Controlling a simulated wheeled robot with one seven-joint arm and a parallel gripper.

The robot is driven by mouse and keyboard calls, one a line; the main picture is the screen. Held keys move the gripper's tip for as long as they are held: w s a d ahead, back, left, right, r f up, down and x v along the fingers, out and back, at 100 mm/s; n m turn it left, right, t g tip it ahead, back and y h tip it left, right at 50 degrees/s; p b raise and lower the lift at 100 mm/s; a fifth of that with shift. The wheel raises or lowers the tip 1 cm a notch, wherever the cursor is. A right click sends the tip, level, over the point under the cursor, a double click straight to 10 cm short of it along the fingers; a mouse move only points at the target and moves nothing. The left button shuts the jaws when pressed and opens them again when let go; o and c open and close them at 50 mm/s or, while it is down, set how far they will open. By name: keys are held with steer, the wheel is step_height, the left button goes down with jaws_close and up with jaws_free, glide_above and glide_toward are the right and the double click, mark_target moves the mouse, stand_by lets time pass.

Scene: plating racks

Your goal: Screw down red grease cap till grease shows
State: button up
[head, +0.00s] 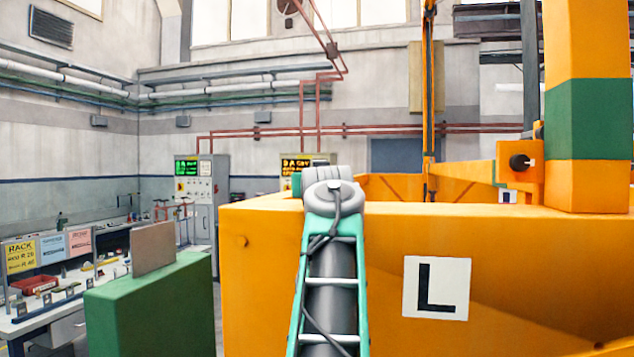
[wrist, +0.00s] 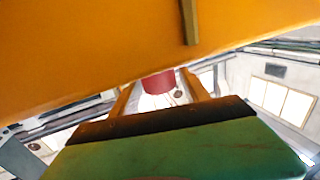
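The red grease cap (wrist: 158,83) shows in the middle of the wrist view as a short red cylinder. Its upper part in that picture is hidden behind a large orange surface. My gripper (wrist: 159,86) has a green body with a dark front edge, and two tan-orange fingers stand apart on either side of the cap. The fingertips are partly hidden by the orange surface. A narrow gap seems to show beside the cap, so I see no clear grip. No grease shows. In the head view my teal arm reaches to the orange housing (head: 300,280); the gripper and cap are hidden there.
An orange post with a green band (head: 588,118) rises at right. A black knob (head: 520,162) sits on an orange bracket. A green block (head: 150,305) bearing a brown panel (head: 153,248) stands at left, before a workbench (head: 60,305). The orange surface (wrist: 110,50) crosses close to my gripper.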

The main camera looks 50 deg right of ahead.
jaws_close()
stand_by(0.3)
steer(key=shift+w+a+m+g+h, duration=0.1)
steer(key=shift+m+g+h, duration=0.2)
steer(key=shift+g, duration=0.1)
steer(key=shift+w+m+g+h, duration=0.1)
steer(key=shift+m+g+h, duration=0.3)
steer(key=shift+m+g, duration=0.15)
steer(key=m+g+p, duration=0.1)
steer(key=m+g+h+p, duration=0.1)
steer(key=g, duration=0.1)
steer(key=shift+r+h, duration=0.25)
steer(key=shift+h, duration=0.05)
steer(key=m+g, duration=0.1)
steer(key=g, duration=0.1)
steer(key=m+g+h+p, duration=0.1)
steer(key=m+g, duration=0.1)
steer(key=shift+f, duration=0.2)
steer(key=shift+s+m+g, duration=0.2)
steer(key=shift+m+g, duration=0.05)
steer(key=shift+g, duration=0.4)
steer(key=shift+s+m+g, duration=0.1)
steer(key=shift+m+g, duration=0.2)
steer(key=shift+g, duration=0.2)
